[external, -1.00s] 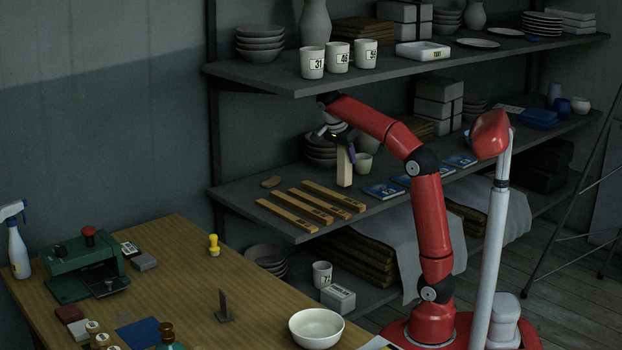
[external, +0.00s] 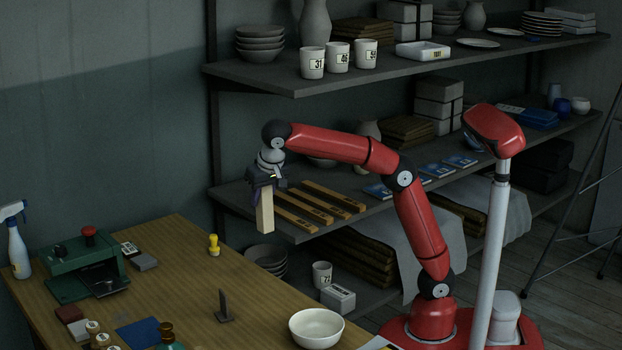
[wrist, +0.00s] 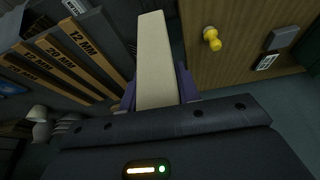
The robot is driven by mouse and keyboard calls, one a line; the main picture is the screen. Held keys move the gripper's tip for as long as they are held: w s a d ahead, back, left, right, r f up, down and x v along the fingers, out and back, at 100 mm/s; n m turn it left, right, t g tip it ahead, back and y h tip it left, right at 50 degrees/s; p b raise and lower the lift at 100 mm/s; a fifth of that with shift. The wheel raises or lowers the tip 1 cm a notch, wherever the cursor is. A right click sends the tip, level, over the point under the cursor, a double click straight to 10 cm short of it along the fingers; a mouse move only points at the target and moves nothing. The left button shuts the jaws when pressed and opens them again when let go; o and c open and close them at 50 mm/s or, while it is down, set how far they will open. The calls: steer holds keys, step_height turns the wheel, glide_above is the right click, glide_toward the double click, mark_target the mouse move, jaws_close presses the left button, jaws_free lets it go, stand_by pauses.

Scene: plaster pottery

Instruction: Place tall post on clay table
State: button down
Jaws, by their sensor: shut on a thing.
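The tall post (external: 265,215) is a pale, square-sided wooden block. My gripper (external: 262,188) is shut on its upper end, and the post hangs nearly upright near the front left end of the middle shelf. In the wrist view the post (wrist: 154,60) stands out between the two purple fingers of my gripper (wrist: 157,92). The clay table (external: 185,265) is the wooden-topped table at the lower left. The post is apart from the table, near its far right edge in the external view.
On the table are a yellow stamp (external: 214,245), a dark upright piece on a foot (external: 224,306), a white bowl (external: 316,328) and a green press (external: 88,265). Marked wooden strips (external: 320,203) lie on the middle shelf (external: 228,196). Bare tabletop shows between the yellow stamp and the dark piece.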

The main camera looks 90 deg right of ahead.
steer(key=s+a+n+t+y, duration=0.1)
steer(key=s+a+n+y, duration=0.3)
steer(key=a, duration=0.9)
steer(key=s+a+n+t+h, duration=0.1)
steer(key=a+n, duration=0.5)
steer(key=a, duration=0.8)
step_height(320, 180, down, 8)
steer(key=b, duration=0.2)
steer(key=shift+d+r, duration=0.15)
steer(key=shift+r, duration=0.05)
steer(key=shift+f, duration=0.1)
steer(key=c, duration=1)
jaws_free()
steer(key=p+v, duration=0.1)
steer(key=v, duration=0.5)
steer(key=p+v, duration=0.2)
steer(key=v, duration=0.4)
steer(key=shift+w+d, duration=0.1)
steer(key=shift+d, duration=0.1)
